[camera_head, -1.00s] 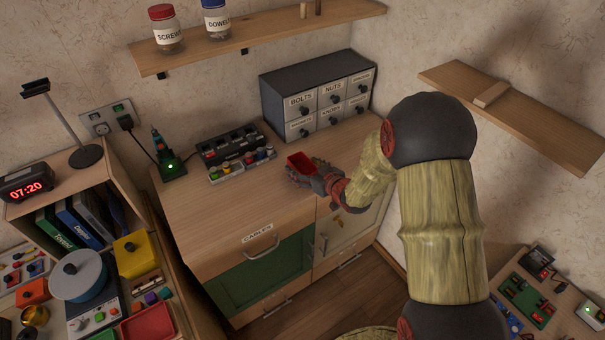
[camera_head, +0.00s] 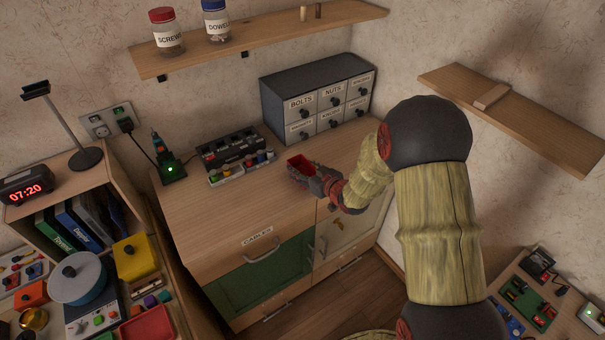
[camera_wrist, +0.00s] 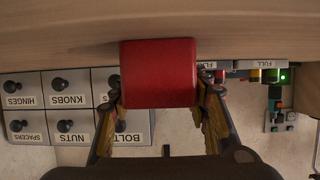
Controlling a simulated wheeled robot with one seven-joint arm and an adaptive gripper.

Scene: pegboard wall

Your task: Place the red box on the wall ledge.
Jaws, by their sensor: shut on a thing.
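The red box (camera_head: 297,163) is held in my gripper (camera_head: 309,174) above the wooden cabinet top, near its front edge. In the wrist view the red box (camera_wrist: 158,72) sits between the two fingers of my gripper (camera_wrist: 160,98), which touch its sides. Whether the box touches the cabinet top is hard to tell. A wooden ledge (camera_head: 545,120) is fixed on the right wall, with a small wooden block (camera_head: 492,97) lying on it. A second wooden ledge (camera_head: 275,42) runs along the back wall. My gripper is apart from both ledges.
The back ledge carries a screws jar (camera_head: 167,35), a dowels jar (camera_head: 216,22) and small wooden pegs. A drawer unit (camera_head: 318,100) and a row of switches (camera_head: 240,160) stand on the cabinet top (camera_head: 215,215). The right ledge has bare room on both sides of its block.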

